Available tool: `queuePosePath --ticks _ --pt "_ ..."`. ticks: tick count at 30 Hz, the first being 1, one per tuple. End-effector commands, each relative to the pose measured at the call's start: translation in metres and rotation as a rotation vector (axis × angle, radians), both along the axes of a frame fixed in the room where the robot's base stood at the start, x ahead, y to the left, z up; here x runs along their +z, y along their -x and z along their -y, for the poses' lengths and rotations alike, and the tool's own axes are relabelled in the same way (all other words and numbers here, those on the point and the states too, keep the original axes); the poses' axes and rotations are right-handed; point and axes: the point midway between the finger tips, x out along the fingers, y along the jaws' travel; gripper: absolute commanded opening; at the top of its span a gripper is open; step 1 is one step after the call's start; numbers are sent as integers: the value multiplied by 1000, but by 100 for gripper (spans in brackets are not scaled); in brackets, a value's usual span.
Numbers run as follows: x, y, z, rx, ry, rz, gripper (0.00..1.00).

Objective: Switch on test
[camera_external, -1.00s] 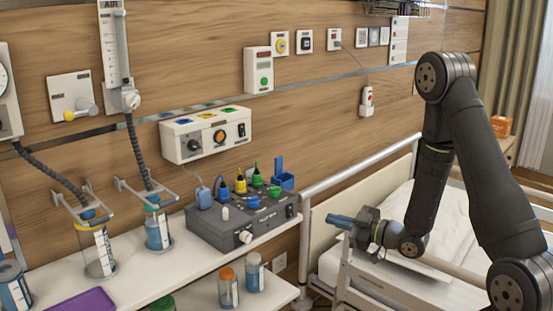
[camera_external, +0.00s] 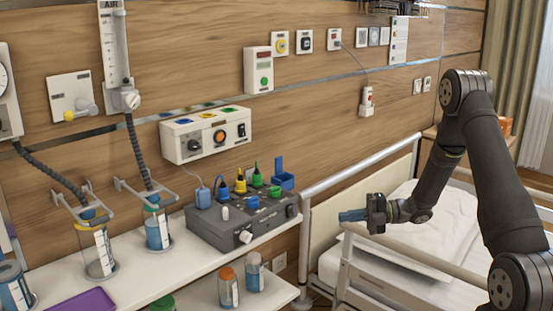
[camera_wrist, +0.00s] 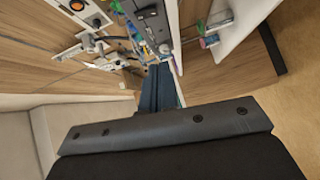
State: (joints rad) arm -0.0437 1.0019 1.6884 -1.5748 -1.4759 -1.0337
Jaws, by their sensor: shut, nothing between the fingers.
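No label reading "test" can be made out in any view. A grey control box (camera_external: 215,232) stands on the white shelf, with coloured plugs on top, a pale lever (camera_external: 225,212), a white front knob (camera_external: 245,237) and a small dark switch (camera_external: 290,211) at its right end. A white wall box (camera_external: 185,145) above it has an orange knob (camera_external: 219,137) and a black rocker switch (camera_external: 241,130). My gripper (camera_external: 345,215) is shut and empty, its blue fingers pointing left, in the air right of the grey box and apart from it. The fingers (camera_wrist: 158,90) also show in the wrist view.
Jars (camera_external: 158,230) with hoses stand left on the shelf (camera_external: 135,290). A wall unit with a green button (camera_external: 264,81) hangs higher. Open air separates gripper and grey box.

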Motion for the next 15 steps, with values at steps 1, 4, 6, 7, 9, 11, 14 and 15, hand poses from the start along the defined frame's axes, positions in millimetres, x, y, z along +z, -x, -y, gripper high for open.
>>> queuePosePath --ticks 1,4,6,7,9,11,14,15 --pt "0 0 0 0 0 -1 0" --pt "0 0 0 -1 0 -1 0" --pt "0 0 -2 0 0 -2 0" --pt "0 0 -4 0 0 -2 0" --pt "-1 0 -9 0 0 -2 0" --pt "-1 1 -18 2 0 -2 0" --pt "-3 1 -36 3 -1 -2 0" --pt "-3 1 -44 3 0 -2 0"
